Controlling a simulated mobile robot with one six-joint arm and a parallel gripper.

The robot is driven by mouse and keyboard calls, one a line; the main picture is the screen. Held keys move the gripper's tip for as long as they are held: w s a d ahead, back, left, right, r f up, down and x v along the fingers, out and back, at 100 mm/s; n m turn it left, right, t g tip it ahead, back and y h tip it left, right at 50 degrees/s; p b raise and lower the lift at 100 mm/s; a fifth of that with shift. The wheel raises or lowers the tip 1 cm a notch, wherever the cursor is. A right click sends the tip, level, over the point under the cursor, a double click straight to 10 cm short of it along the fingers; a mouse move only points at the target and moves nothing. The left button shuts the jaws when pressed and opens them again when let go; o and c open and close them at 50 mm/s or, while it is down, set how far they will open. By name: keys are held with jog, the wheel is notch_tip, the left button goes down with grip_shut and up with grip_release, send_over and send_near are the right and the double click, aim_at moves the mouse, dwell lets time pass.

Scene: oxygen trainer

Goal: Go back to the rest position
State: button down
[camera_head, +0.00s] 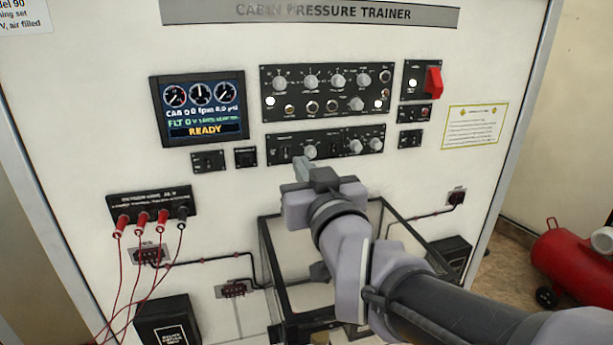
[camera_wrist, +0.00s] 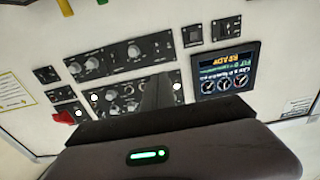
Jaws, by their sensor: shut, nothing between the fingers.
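My gripper (camera_head: 303,170) is in front of the white trainer panel (camera_head: 225,75), just below the lower knob panel (camera_head: 283,152). Its fingers are together with nothing between them. Whether the fingertips touch the panel cannot be told. In the wrist view, the gripper's dark finger (camera_wrist: 157,92) covers part of the upper knob panel (camera_wrist: 112,100). The display (camera_head: 202,108) reads READY, and it shows upside down in the wrist view (camera_wrist: 226,72).
A red switch cover (camera_head: 433,82) sticks out at upper right. Red plugs (camera_head: 142,218) with hanging leads are at lower left. A clear box with a dark frame (camera_head: 266,255) stands below my arm. A red compressor (camera_head: 578,262) is on the floor at right.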

jog(key=s+d+f+m+g+h, duration=0.1)
jog(key=s+d+f+g, duration=0.1)
jog(key=s+d+f, duration=0.1)
jog(key=s+d+f+m+g+h, duration=0.1)
jog(key=s+d+f+m, duration=0.1)
jog(key=s, duration=0.3)
jog(key=s+d+f+m+g+h, duration=0.1)
jog(key=s+d+f+g, duration=0.1)
jog(key=s+d+f, duration=0.1)
jog(key=shift+s+d+f+g, duration=0.3)
jog(key=shift+s+d+f, duration=0.1)
jog(key=shift+d+f, duration=0.25)
jog(key=s+d+f+m+g, duration=0.2)
jog(key=s+f+m+g, duration=0.3)
jog(key=s, duration=0.6)
jog(key=s+f+n+g+b, duration=0.1)
jog(key=s+f+b, duration=0.2)
jog(key=f+b, duration=1.4)
jog(key=shift+s+a+f, duration=0.15)
jog(key=shift+a+f, duration=0.15)
jog(key=shift+f, duration=2.15)
